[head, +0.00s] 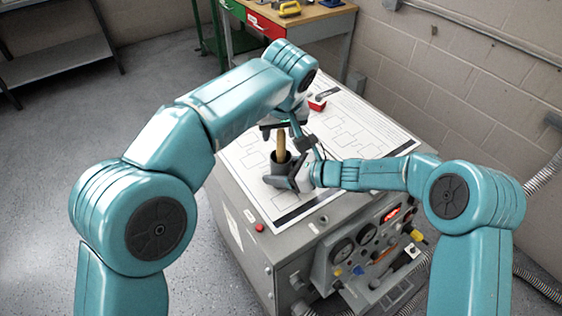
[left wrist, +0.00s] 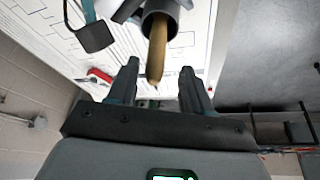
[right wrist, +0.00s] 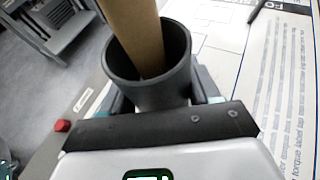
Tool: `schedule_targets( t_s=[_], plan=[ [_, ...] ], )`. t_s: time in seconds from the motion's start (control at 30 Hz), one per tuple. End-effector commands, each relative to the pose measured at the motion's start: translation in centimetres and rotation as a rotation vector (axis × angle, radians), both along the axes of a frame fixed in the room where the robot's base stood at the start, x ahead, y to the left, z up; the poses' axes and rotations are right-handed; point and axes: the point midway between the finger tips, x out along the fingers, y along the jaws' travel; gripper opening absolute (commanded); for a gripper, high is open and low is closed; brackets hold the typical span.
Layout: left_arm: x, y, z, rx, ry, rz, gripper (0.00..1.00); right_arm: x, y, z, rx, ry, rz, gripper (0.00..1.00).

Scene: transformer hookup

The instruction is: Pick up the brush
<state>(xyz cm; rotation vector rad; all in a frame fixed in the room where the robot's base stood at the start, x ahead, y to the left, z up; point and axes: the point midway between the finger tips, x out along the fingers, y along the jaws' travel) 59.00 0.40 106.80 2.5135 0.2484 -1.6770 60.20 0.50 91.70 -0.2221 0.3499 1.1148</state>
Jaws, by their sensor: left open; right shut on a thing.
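The brush shows as a tan wooden handle (head: 281,143) standing in a dark grey cup (head: 280,167); its other end is hidden inside the cup. My right gripper (head: 287,180) is shut on the cup, which also shows close up in the right wrist view (right wrist: 150,92). My left gripper (head: 276,125) is open and empty just above the handle. In the left wrist view the handle tip (left wrist: 155,75) points in between the two open fingers, apart from both.
The cup is over a printed diagram sheet (head: 240,157) on a grey cabinet top. A red object (head: 317,104) and a small black item (head: 328,93) lie behind the grippers. Gauges and knobs (head: 370,234) cover the cabinet's front. A workbench (head: 300,20) stands behind.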

Motion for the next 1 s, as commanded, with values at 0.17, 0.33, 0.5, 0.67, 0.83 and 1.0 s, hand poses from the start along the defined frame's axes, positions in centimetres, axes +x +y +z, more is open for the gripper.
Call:
schedule_targets(
  t_s=[0.17,0.33,0.5,0.67,0.83,1.0],
  plan=[
    [1.1,-0.4,-2.9,0.003,0.005,-0.001,0.5,0.0,0.0,0.0,0.001,0.0,0.0,0.3],
    [1.6,-0.3,-4.3,0.0,0.003,-0.001,0.5,0.0,0.0,0.0,0.0,0.0,0.0,0.3],
    [1.7,-0.3,-4.3,-0.001,0.001,-0.001,0.5,0.0,0.0,0.0,0.0,0.0,0.0,0.3],
    [1.7,-0.3,-4.3,0.0,0.001,-0.001,0.11,0.0,0.0,0.0,0.001,0.0,0.0,0.3],
    [1.7,-0.3,-4.3,-0.001,0.001,-0.001,0.0,0.0,0.0,0.0,0.0,0.0,0.0,0.3],
    [1.7,-0.3,-4.1,-0.001,0.001,-0.001,0.0,0.0,0.0,0.0,0.0,0.0,0.0,0.3]
  ],
)
